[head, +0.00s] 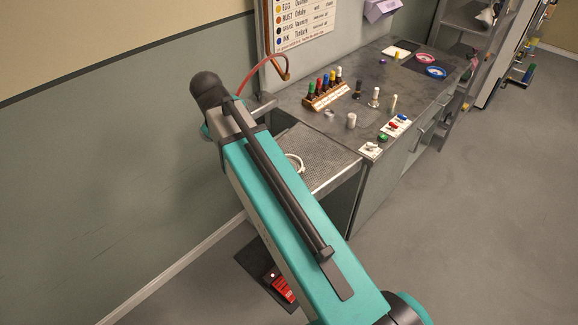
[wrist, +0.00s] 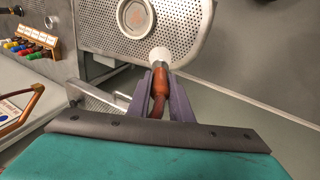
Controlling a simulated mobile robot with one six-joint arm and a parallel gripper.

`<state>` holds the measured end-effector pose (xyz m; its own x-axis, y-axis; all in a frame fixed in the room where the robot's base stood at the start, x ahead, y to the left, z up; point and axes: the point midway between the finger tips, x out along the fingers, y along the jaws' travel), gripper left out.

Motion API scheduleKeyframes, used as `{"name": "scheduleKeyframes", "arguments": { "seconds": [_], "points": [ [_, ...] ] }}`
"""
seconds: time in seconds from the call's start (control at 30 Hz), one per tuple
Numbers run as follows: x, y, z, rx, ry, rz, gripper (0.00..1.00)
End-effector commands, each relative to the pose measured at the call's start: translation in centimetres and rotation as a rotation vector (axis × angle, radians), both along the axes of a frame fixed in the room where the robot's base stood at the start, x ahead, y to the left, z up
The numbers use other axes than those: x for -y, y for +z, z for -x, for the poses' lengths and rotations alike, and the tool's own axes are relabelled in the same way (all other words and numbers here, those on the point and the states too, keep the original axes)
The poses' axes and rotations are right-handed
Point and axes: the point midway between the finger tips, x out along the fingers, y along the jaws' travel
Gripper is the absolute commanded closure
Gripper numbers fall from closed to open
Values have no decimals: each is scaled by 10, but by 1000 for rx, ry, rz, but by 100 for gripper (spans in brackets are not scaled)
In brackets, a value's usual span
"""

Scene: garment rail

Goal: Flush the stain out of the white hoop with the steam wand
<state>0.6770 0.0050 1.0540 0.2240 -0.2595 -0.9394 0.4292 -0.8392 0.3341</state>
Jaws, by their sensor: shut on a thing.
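In the wrist view my gripper (wrist: 160,80) is shut on the steam wand (wrist: 159,92), a red-brown handle with a white nozzle (wrist: 159,56). The nozzle points at the perforated board (wrist: 185,30), near its lower edge. The white hoop (wrist: 151,27) lies on the board just beyond the nozzle, with a faint orange-red stain (wrist: 137,15) on the cloth inside it. I cannot tell whether the nozzle touches the board. In the head view the hoop (head: 296,160) is partly hidden by my arm, and my gripper is hidden too.
The perforated board (head: 325,165) adjoins a dark counter (head: 345,95) with a rack of coloured bottles (head: 325,92), small posts and stain cards. A red hose (head: 262,72) runs behind my arm. A red pedal (head: 281,284) sits on a floor mat. Open floor lies right.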

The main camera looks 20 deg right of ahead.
Motion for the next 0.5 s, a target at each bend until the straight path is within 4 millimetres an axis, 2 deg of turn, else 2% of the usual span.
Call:
{"name": "scheduleKeyframes", "arguments": {
  "seconds": [0.37,0.5],
  "points": [
    [0,0,0,0,0,0,100],
    [0,-6,0,0,0,0,100]
  ]
}}
